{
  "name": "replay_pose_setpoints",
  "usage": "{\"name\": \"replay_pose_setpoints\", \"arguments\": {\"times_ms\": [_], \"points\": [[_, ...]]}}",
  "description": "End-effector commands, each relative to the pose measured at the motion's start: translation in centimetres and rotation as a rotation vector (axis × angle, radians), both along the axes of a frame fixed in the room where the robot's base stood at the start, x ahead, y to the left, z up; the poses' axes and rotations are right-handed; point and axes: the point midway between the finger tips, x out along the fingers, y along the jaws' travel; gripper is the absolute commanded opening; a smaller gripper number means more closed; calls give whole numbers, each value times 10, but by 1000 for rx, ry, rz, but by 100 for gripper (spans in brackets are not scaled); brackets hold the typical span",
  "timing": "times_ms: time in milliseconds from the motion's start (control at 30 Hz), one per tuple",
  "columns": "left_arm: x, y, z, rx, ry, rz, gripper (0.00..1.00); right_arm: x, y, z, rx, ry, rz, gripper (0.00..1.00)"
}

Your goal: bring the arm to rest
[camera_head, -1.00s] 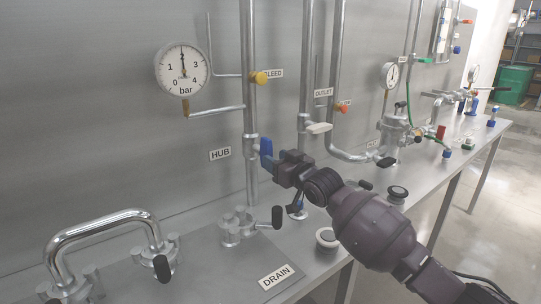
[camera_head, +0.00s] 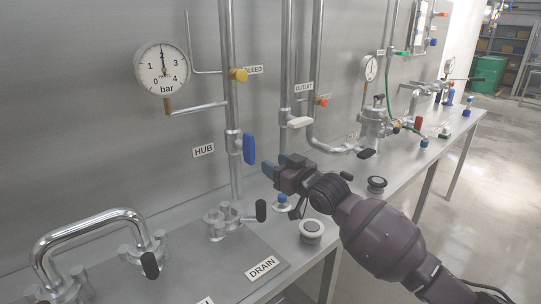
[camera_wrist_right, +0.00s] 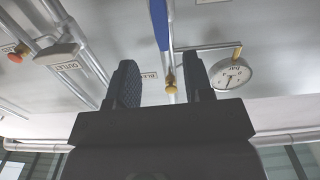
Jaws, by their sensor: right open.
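My right gripper (camera_head: 276,166) is open and empty in front of the steel panel. It is to the right of the blue valve handle (camera_head: 249,148), with a small gap between them in the head view. The blue handle hangs down beside the vertical pipe. In the right wrist view the two dark fingers (camera_wrist_right: 159,82) stand apart with nothing held between them. The blue handle (camera_wrist_right: 159,24) shows beyond them at the top. My left gripper is not in view.
A pressure gauge (camera_head: 161,69) and yellow bleed knob (camera_head: 239,75) are on the panel. A white-handled outlet valve (camera_head: 299,122) is behind the gripper. A bent steel pipe (camera_head: 95,222) and capped fittings stand on the bench. The floor at right is clear.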

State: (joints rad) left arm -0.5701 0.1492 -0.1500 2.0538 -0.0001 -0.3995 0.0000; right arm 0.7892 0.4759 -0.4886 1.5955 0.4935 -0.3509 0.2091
Motion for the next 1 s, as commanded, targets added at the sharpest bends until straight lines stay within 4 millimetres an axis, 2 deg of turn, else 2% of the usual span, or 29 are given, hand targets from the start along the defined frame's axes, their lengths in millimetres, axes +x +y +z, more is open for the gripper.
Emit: {"name": "replay_pose_setpoints", "arguments": {"times_ms": [67,200,367,467,667,1000], "points": [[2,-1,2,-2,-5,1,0,-1,1,4,-43,-38,-5,47],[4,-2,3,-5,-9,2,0,-15,4,32,-104,-167,-20,47],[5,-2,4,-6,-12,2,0,-35,-8,12,-129,-187,-62,47],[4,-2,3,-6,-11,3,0,-47,-18,-6,-137,-181,-88,47],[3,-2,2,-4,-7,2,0,-82,-46,-58,-153,-133,-162,47],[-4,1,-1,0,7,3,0,-163,-106,-157,-185,23,-313,47]]}}
